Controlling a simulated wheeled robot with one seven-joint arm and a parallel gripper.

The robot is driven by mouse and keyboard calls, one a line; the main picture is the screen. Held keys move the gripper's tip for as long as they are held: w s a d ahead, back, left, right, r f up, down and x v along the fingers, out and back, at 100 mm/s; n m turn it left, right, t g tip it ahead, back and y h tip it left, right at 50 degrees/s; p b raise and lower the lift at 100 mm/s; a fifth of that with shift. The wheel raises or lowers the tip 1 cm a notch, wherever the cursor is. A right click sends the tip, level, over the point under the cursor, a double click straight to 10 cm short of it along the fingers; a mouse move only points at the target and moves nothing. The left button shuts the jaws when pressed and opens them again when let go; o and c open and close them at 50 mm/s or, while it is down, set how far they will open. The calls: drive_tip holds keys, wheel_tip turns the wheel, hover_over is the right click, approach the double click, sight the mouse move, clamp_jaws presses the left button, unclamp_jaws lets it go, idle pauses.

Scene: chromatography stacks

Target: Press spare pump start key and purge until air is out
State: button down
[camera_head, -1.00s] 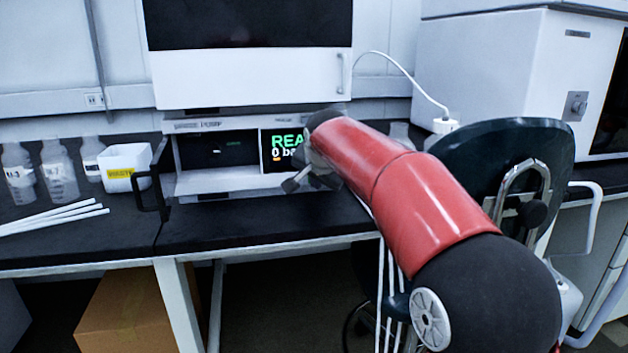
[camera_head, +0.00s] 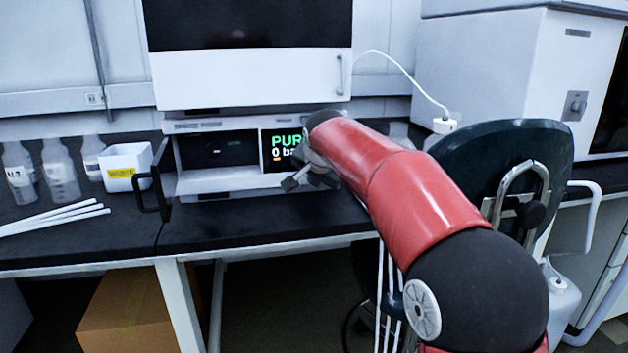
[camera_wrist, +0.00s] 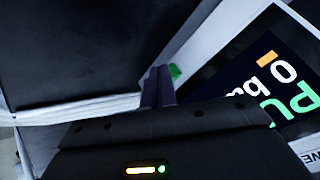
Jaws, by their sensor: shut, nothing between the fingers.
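The pump (camera_head: 220,180) is the low white unit on the bench under a larger white module. The display (camera_wrist: 275,80) also shows in the wrist view, upside down with an orange mark. My gripper (camera_wrist: 158,86) is shut and empty. Its fingertips are at the pump's white front strip, beside a small green key (camera_wrist: 174,72) that is partly covered by them. I cannot tell whether they touch it.
A white waste box (camera_head: 124,168) and several bottles (camera_head: 60,170) stand at the left. White tubes (camera_head: 55,218) lie on the black bench. An open door with a handle (camera_head: 152,180) juts out left of the pump. A dark chair (camera_head: 515,160) stands at the right.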

drive_tip(key=shift+s, duration=0.1)
drive_tip(key=shift+s+d+b, duration=0.25)
drive_tip(key=shift+s+b, duration=0.4)
drive_tip(key=shift+s, duration=0.15)
drive_tip(key=s+b, duration=0.2)
drive_tip(key=s, duration=0.1)
drive_tip(key=shift+d+f, duration=0.15)
drive_tip(key=shift+d, duration=0.25)
drive_tip(key=shift+s+d+b, duration=0.25)
drive_tip(key=shift+s+b, duration=0.4)
drive_tip(key=shift+s, duration=0.2)
